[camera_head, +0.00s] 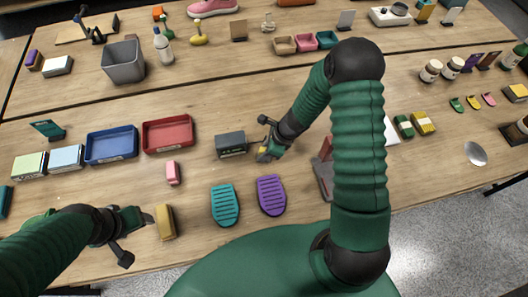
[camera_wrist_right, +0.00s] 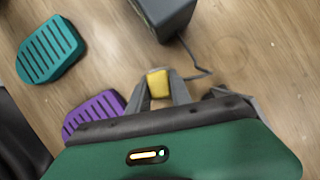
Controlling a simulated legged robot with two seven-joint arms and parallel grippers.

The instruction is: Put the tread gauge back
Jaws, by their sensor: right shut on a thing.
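My right gripper (camera_head: 264,152) is shut on a small yellow piece, which I take to be the tread gauge (camera_wrist_right: 158,84). In the right wrist view the yellow piece sits between the two fingertips of the right gripper (camera_wrist_right: 160,92). It is just right of a dark grey box (camera_head: 231,144) in the head view, and the box also shows in the wrist view (camera_wrist_right: 165,15). Whether the gauge touches the table is unclear. My left gripper (camera_head: 146,217) is beside a tan-yellow block (camera_head: 165,222) at the front left; its finger gap is unclear.
A teal ridged sole (camera_head: 225,204) and a purple one (camera_head: 271,195) lie in front of the grey box. A thin dark cord (camera_wrist_right: 196,60) runs near the box. A pink block (camera_head: 172,173), a red tray (camera_head: 168,134) and a blue tray (camera_head: 111,145) are to the left.

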